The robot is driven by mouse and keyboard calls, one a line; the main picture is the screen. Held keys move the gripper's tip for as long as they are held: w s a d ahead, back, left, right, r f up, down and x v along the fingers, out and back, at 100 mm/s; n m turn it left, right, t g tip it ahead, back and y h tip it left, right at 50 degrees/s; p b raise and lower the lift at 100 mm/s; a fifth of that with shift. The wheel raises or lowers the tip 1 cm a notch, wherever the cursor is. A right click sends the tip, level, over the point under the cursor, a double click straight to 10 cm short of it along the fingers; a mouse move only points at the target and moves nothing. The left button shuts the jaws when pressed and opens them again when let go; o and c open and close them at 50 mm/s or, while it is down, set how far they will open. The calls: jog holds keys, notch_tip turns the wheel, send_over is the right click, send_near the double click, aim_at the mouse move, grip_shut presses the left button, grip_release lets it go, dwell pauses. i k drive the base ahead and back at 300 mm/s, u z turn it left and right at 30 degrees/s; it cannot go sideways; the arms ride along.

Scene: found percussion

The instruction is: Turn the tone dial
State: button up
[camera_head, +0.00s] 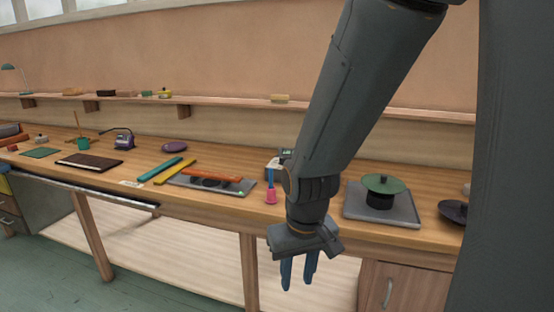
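I cannot make out the tone dial for certain. A small dark box with a greenish face (286,153) stands on the bench, mostly hidden behind my arm; whether it bears a dial cannot be told. A green disc with a small dark knob on top (384,183) rests on a black cylinder on a grey tray (400,216), right of my arm. My gripper (298,279) hangs pointing down in front of the bench's front edge. Its two blue fingers are apart with nothing between them, and it touches nothing that I can see.
The wooden bench (225,208) runs across the view. A pink and blue upright item (271,190) stands near its edge, left of my arm. A grey tray (178,181) holds an orange bar (212,175). A dark disc (452,211) lies far right. Open space lies below the bench.

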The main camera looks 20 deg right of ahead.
aim_at(282, 158)
jog(key=u, duration=0.8)
jog(key=i, duration=1.2)
jog(key=z, duration=0.65)
jog(key=i, duration=0.7)
jog(key=z, duration=0.8)
